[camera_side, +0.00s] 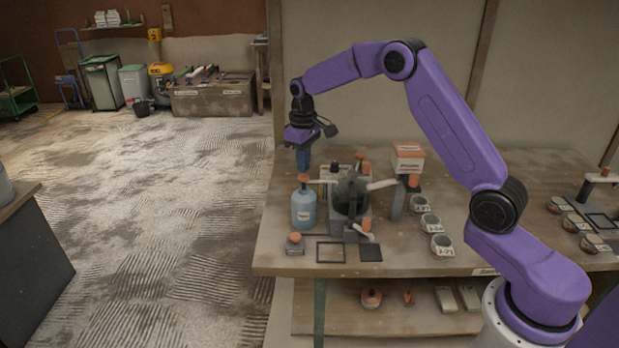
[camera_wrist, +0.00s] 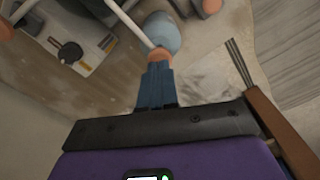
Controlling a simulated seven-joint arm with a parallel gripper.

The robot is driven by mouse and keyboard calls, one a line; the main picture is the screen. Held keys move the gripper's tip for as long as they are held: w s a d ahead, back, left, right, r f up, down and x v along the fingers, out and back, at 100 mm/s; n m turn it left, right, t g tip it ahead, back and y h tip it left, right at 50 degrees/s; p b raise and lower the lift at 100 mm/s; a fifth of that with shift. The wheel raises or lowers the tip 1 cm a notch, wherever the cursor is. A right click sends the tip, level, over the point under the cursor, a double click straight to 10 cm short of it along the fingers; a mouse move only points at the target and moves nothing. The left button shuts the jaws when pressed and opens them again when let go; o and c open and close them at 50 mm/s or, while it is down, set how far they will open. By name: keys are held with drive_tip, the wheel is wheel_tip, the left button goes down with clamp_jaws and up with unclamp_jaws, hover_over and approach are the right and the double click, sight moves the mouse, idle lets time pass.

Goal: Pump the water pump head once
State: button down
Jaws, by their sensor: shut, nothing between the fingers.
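The water pump is a blue bottle (camera_side: 304,211) with a pale label and an orange pump head (camera_side: 303,178) on top. It stands upright near the left end of the workbench. My gripper (camera_side: 303,170) points down over the pump head, its blue fingers shut together with nothing between them. The fingertips are at or just above the head; I cannot tell if they touch. In the wrist view the fingers (camera_wrist: 157,68) partly cover the orange head (camera_wrist: 158,54), with the blue bottle (camera_wrist: 163,34) beyond.
A dark pot-like device (camera_side: 350,196) with pale handles stands right of the bottle. A small orange-topped block (camera_side: 295,243) and a black frame (camera_side: 331,252) lie in front. Several labelled cups (camera_side: 431,224) and an orange-lidded box (camera_side: 408,157) are farther right. The bench (camera_side: 281,262) ends left of the bottle.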

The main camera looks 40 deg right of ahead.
sight(304, 176)
drive_tip(key=shift+f, duration=0.15)
drive_tip(key=shift+f, duration=1.3)
drive_tip(key=shift+r, duration=1.45)
wheel_tip(304, 176, up, 6)
idle(0.4)
